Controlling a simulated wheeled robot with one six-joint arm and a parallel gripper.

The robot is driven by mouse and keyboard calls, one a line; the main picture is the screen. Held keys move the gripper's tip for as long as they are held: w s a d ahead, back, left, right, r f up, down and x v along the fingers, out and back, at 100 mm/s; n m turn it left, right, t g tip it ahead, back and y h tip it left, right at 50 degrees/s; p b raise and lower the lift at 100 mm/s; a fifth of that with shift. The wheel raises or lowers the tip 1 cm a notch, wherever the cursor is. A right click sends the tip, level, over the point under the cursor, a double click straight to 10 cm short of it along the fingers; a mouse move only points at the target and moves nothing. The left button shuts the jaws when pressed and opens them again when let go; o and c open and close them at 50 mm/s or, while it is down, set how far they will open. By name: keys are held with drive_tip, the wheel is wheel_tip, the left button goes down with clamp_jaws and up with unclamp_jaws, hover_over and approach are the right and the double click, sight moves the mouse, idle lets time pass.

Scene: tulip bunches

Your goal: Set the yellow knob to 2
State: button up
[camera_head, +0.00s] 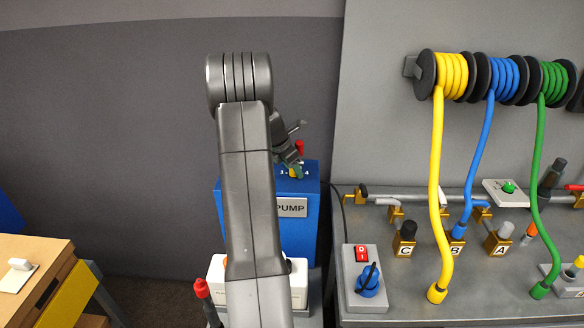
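The yellow knob (293,173) is on top of the blue pump box (312,190), left of centre in the view. The digits 3 and 4 show beside it; the knob's pointer is too small to read and the 2 is not visible. My gripper (297,170) comes down over the knob from behind my arm. Its fingertips are at or very near the knob and hide part of it. I cannot tell whether they touch it or how far apart they are.
A red-topped part (299,147) stands just behind the knob. Yellow, blue and green hoses hang from wall reels. A wooden table (35,249) stands at left.

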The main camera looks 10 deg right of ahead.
drive_tip(key=b+v, duration=0.2)
drive_tip(key=v, duration=1.1)
drive_tip(key=shift+r, duration=0.45)
drive_tip(key=shift+a, duration=0.1)
drive_tip(key=p+x, duration=0.2)
drive_tip(key=x, duration=1.2)
drive_tip(key=shift+s+a, duration=0.1)
